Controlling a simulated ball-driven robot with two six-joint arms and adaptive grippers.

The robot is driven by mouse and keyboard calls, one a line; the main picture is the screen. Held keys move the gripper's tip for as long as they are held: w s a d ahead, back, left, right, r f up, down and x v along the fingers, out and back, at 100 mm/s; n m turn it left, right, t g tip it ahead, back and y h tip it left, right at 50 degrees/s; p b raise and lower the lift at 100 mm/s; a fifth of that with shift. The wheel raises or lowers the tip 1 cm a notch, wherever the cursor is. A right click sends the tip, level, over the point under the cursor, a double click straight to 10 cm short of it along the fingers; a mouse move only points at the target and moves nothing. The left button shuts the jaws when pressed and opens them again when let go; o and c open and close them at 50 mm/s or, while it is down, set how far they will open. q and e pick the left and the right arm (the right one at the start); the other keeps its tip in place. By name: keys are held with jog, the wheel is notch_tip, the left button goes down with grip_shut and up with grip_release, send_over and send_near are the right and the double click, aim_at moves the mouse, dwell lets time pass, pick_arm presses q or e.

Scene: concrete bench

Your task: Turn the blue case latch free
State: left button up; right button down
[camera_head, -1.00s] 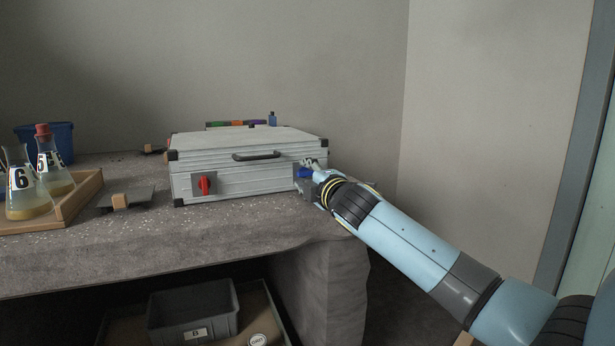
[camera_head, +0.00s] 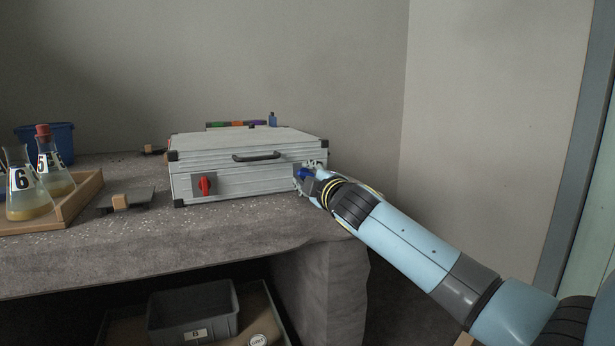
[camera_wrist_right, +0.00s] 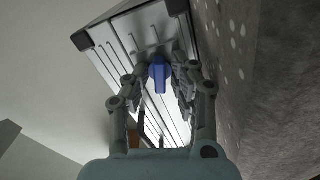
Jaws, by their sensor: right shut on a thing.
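The silver case (camera_head: 240,180) stands shut on the concrete bench, its black handle (camera_head: 257,156) on the front face. The blue latch (camera_head: 304,174) is at the right end of the front face, partly hidden by my right gripper (camera_head: 308,178). In the right wrist view the blue latch (camera_wrist_right: 158,72) sits between the fingers of my right gripper (camera_wrist_right: 159,80), which is shut on it. A red latch (camera_head: 205,185) on the left of the front face stands upright. My left gripper is not in view.
A wooden tray (camera_head: 88,200) with flasks (camera_head: 52,165) stands at the left. A flat grey plate with a tan block (camera_head: 120,201) lies beside the case. A blue bin (camera_head: 58,140) stands behind. A grey crate (camera_head: 193,312) is below the bench (camera_head: 150,235).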

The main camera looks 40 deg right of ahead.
jog(key=m, duration=0.2)
jog(key=shift+f+m, duration=0.15)
jog(key=shift+m, duration=0.25)
jog(key=m, duration=0.3)
jog(key=shift+m+b, duration=0.3)
jog(key=shift+b, duration=0.05)
jog(key=m, duration=0.6)
jog(key=shift+b, duration=0.4)
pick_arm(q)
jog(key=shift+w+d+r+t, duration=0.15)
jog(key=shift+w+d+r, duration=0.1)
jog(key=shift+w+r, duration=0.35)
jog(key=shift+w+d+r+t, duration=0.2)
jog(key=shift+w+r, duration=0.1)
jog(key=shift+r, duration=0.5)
pick_arm(e)
jog(key=shift+m, duration=1)
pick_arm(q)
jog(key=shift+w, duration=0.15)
pick_arm(e)
jog(key=c, duration=1.4)
grip_release()
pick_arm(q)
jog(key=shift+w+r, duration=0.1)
pick_arm(e)
jog(key=shift+o, duration=0.2)
jog(key=shift+s, duration=0.1)
jog(key=v, duration=1.2)
